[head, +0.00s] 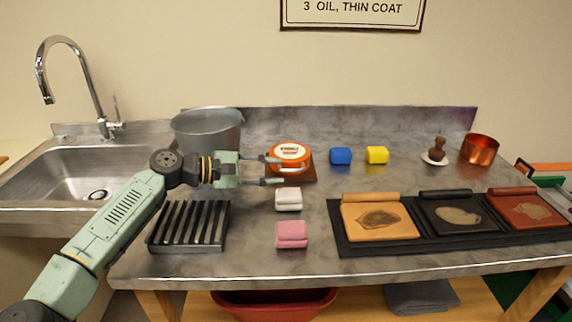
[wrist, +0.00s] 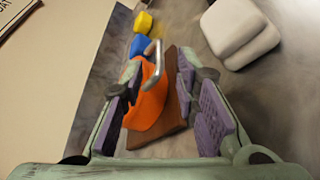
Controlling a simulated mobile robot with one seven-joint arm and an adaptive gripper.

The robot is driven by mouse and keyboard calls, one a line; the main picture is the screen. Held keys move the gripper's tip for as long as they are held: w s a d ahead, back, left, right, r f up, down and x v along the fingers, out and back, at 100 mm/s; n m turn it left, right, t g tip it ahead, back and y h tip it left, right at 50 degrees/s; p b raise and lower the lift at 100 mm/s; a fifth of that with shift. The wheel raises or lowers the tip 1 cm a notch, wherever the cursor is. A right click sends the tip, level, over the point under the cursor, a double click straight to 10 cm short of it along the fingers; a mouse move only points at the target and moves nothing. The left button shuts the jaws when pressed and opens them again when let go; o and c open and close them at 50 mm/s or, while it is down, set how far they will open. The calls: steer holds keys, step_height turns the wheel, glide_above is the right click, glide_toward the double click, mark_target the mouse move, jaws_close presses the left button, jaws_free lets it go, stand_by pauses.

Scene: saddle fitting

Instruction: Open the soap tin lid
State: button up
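The soap tin (head: 290,152) is round and orange, with a white, lettered label on its lid. It sits on a brown base (head: 302,174) towards the back middle of the counter. The lid looks shut in the head view. In the wrist view the orange tin (wrist: 147,100) shows side-on, with a bent metal bar (wrist: 153,62) by it. My gripper (head: 283,171) is level and reaches from the left to the tin's near side. Its purple-padded fingers, also in the wrist view (wrist: 160,108), are apart with the tin showing between them. I cannot tell whether they touch it.
A white block (head: 289,199) and a pink block (head: 292,235) lie in front. Blue (head: 340,156) and yellow (head: 377,155) blocks sit to the right. A grey bucket (head: 208,131) stands behind my arm, and a black slatted rack (head: 190,226) lies in front of it.

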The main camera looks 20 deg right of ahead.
mark_target(282, 170)
steer(key=shift+p+x, duration=0.65)
steer(key=shift+x, duration=1.7)
jaws_close()
